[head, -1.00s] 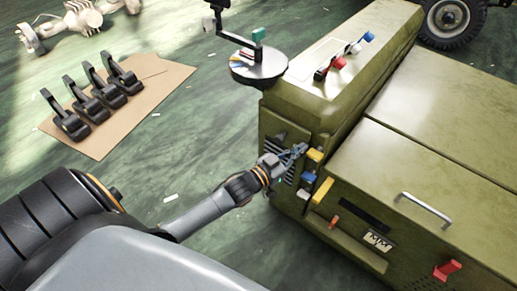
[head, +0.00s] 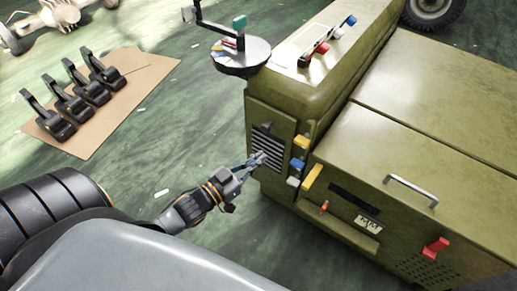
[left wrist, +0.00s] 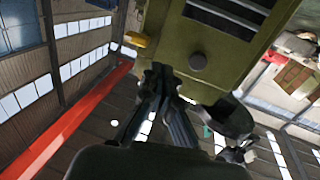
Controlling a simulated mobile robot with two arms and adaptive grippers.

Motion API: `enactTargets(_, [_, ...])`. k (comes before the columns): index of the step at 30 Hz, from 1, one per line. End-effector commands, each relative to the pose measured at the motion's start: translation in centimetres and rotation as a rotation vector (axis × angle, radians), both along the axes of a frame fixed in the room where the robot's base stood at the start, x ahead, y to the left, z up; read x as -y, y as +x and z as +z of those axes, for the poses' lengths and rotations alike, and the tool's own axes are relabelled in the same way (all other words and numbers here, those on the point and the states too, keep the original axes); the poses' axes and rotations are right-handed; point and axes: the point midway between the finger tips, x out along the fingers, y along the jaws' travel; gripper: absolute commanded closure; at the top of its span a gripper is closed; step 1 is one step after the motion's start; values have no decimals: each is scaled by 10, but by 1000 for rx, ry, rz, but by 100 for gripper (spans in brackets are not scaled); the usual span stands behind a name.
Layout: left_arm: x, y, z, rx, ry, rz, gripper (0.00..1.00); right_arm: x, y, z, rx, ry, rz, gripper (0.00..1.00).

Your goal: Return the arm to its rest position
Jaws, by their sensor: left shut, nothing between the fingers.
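My left arm comes in from the lower left in the head view. Its gripper (head: 256,161) is shut and empty, in front of the vent on the end face of the olive green cabinet (head: 420,165). I cannot tell whether the fingertips touch the cabinet. In the left wrist view the shut gripper (left wrist: 162,75) points toward a green surface of the cabinet (left wrist: 225,60). My right gripper is not in view.
Yellow, blue and white handles (head: 299,160) stick out of the cabinet's face close to my fingers. A round tray (head: 240,57) stands behind the gripper. Several black pedals lie on a cardboard sheet (head: 130,95) at left. Green floor between is open.

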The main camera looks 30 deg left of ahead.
Motion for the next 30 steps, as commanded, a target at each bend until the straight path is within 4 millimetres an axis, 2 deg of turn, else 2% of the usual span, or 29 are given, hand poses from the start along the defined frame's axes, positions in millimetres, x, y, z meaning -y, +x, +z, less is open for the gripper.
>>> enactTargets(7, [-1, -4, -2, -5, 1, 2, 100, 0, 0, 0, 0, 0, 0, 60])
enactTargets(10, [-4, -4, -20, -61, 17, 26, 100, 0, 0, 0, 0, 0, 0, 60])
enactTargets(11, [-5, -5, -31, -93, 28, 39, 100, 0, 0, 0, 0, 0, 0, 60])
enactTargets(14, [-9, -12, -86, -265, 75, 96, 100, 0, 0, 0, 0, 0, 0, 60])
enactTargets(15, [-9, -19, -113, -356, 99, 119, 100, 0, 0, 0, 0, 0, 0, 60])
enactTargets(18, [-7, -46, -179, -591, 161, 159, 100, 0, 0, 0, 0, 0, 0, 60])
enactTargets(21, [0, -77, -228, -787, 212, 170, 100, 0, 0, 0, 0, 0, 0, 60])
enactTargets(24, [9, -109, -262, -949, 253, 163, 100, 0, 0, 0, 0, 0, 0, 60])
enactTargets(30, [30, -170, -308, -1224, 315, 124, 100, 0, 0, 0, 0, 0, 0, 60])
